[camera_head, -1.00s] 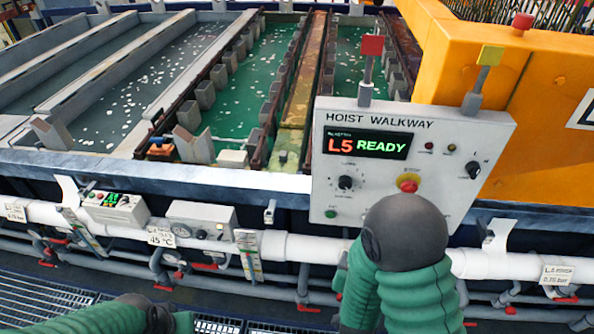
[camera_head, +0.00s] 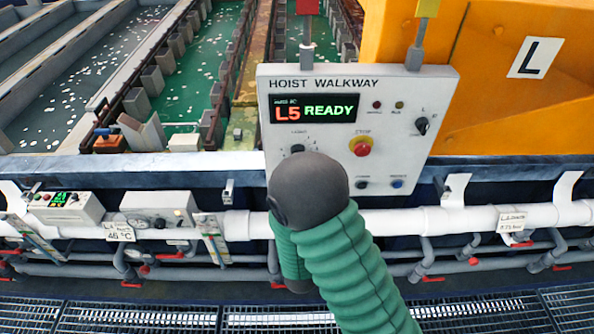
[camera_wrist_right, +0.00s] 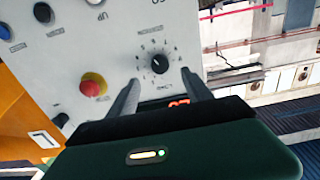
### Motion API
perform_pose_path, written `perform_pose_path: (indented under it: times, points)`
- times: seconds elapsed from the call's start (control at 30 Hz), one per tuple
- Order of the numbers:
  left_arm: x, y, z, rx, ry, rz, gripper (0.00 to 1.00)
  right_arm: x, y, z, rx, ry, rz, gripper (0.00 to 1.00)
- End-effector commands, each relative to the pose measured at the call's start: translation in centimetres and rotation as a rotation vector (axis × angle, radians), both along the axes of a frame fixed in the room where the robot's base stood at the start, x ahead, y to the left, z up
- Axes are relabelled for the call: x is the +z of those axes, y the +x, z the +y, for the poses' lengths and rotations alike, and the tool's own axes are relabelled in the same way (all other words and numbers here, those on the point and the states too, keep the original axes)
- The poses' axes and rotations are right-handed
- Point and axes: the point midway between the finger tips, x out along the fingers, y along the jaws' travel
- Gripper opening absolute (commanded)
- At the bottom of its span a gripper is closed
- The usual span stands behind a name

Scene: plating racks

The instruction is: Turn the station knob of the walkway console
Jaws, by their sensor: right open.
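The walkway console (camera_head: 440,95) is a grey panel headed HOIST WALKWAY, and its display (camera_head: 313,108) reads L5 READY. A black round knob (camera_head: 297,149) with a small label sits below the display, partly hidden by my right arm. In the right wrist view this knob (camera_wrist_right: 160,63) has a ring of marks around it. My right gripper (camera_wrist_right: 160,76) is open, with one finger to each side of the knob in that view. No contact with the knob is visible. My right gripper is hidden behind my arm in the head view. My left gripper is not in view.
A red stop button (camera_head: 360,147) on a yellow base, a second black knob (camera_head: 422,125) and small buttons share the panel. A white pipe (camera_head: 390,222) runs below the console. An orange housing (camera_head: 500,100) stands to the right, with green tanks (camera_head: 190,85) behind.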

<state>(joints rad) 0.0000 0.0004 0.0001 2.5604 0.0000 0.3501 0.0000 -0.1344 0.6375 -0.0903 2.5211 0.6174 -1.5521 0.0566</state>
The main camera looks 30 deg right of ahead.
Motion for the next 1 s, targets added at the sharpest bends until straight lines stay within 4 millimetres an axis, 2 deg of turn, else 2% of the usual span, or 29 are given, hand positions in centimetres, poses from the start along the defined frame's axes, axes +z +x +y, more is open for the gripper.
perform_pose_path:
  times: [0.03, 0.23, 0.27, 0.3, 0.6, 0.73, 0.97, 1.0]
  points:
    - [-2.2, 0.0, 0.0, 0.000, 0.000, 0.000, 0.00, -0.9, 0.2, -0.1, -0.001, 0.001, -0.008, 0.58]
    - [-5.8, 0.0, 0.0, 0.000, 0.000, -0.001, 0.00, -0.8, 0.7, -0.6, 0.005, -0.003, -0.005, 0.58]
    - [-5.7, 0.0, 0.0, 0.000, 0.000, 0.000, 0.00, -0.4, 1.0, -0.8, 0.005, -0.003, -0.003, 0.58]
    - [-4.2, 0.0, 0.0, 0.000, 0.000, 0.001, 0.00, 0.4, 1.9, -1.3, 0.004, -0.005, 0.001, 0.58]
    - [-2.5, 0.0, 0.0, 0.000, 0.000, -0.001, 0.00, 0.3, 7.0, -4.4, 0.006, -0.004, 0.003, 0.58]
    - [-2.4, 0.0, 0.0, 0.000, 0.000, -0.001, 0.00, 0.2, 7.8, -4.9, 0.006, -0.004, 0.001, 0.58]
    - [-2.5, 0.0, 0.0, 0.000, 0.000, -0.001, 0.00, 0.1, 7.9, -5.0, 0.007, -0.004, 0.001, 0.58]
    - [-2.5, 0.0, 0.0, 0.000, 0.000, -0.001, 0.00, 0.1, 7.9, -5.0, 0.007, -0.004, 0.001, 0.56]
